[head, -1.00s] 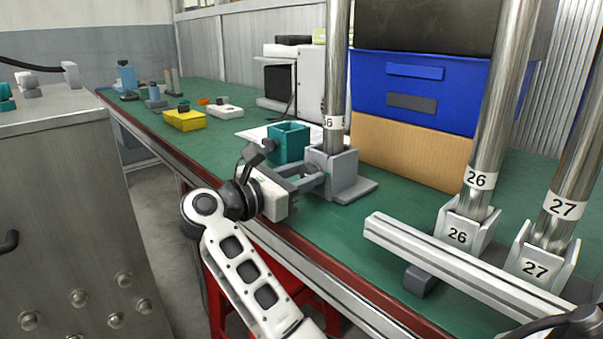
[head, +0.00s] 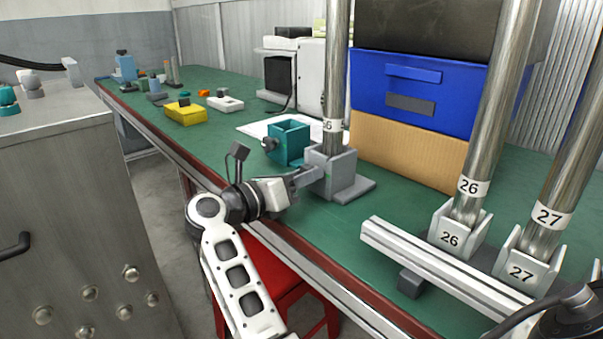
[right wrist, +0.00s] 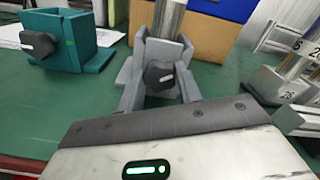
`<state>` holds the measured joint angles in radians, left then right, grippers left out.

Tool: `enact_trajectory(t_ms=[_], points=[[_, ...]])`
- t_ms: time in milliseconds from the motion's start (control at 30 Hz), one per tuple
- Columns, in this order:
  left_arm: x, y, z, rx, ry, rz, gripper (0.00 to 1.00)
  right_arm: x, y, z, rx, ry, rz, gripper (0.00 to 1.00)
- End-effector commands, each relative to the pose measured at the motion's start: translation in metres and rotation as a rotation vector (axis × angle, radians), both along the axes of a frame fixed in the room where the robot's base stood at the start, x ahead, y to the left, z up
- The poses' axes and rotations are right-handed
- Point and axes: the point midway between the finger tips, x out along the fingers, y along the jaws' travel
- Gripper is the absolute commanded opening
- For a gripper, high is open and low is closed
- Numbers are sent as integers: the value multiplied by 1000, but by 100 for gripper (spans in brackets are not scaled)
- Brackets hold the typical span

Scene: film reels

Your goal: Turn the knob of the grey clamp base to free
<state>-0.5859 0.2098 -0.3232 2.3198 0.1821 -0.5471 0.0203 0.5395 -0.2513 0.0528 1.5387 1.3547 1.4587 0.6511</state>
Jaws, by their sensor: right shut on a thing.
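The grey clamp base (head: 347,186) stands on the green bench near its front edge and holds an upright steel post (head: 335,85) labelled 26. Its black knob (right wrist: 158,74) faces my right wrist camera. My right gripper (head: 309,178) reaches the base from the front left, its jaws turned over on their axis. In the right wrist view its two grey fingers lie on either side of the knob, shut on it. In the head view the fingers hide the knob. I cannot read the knob's pointer clearly. My left gripper is not in view.
A teal clamp base (head: 289,143) with its own black knob stands just behind left. A white sheet (head: 262,127) lies beyond. A blue bin (head: 420,95) on a cardboard box (head: 410,160) stands behind right. A metal rail (head: 440,262) and numbered post holders are at right.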

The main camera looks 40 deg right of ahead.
Motion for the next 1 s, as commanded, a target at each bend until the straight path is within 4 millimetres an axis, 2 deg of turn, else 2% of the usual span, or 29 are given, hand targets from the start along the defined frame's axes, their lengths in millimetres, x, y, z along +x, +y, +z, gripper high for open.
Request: enact_trajectory(t_ms=[367, 400, 433, 467, 767, 867, 1000], points=[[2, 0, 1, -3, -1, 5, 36, 0, 0, -1, 2, 3, -1, 12], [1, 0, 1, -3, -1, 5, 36, 0, 0, -1, 2, 3, -1, 46], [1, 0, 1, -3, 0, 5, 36, 0, 0, -1, 2, 3, -1, 54], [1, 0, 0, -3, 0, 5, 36, 0, 0, 0, 2, 3, -1, 57], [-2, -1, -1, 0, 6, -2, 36, 0, 2, 0, 1, 3, 1, 57], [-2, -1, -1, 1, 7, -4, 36, 0, 10, -1, 3, 3, 3, 57], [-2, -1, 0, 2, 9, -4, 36, -2, 35, -1, 5, 4, 4, 57]])
